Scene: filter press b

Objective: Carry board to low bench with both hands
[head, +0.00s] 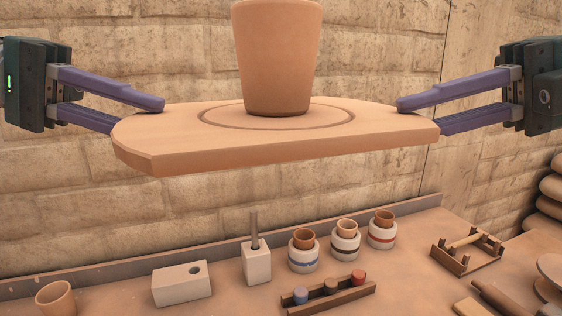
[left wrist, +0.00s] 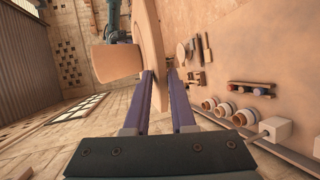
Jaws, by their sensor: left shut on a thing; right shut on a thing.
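The board (head: 290,147) is a flat, pale clay-coloured plate with a ring groove on top. A large clay pot (head: 278,60) stands upright on it inside the ring. My left gripper (head: 140,115) is shut on the board's left end, one finger above and one below. My right gripper (head: 418,115) is shut on its right end in the same way. The board hangs in the air in front of the brick wall and looks close to level. The left wrist view shows the board (left wrist: 150,30) edge-on between the left fingers (left wrist: 160,92). The low bench cannot be identified for sure.
Below the board is a work surface (head: 225,296) with a white block (head: 181,284), a white holder with a rod (head: 256,262), several banded jars (head: 345,243), a rack of stoppers (head: 328,294), a small wooden frame (head: 467,252) and a clay cup (head: 56,299). Stacked rounded shapes (head: 550,190) stand at right.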

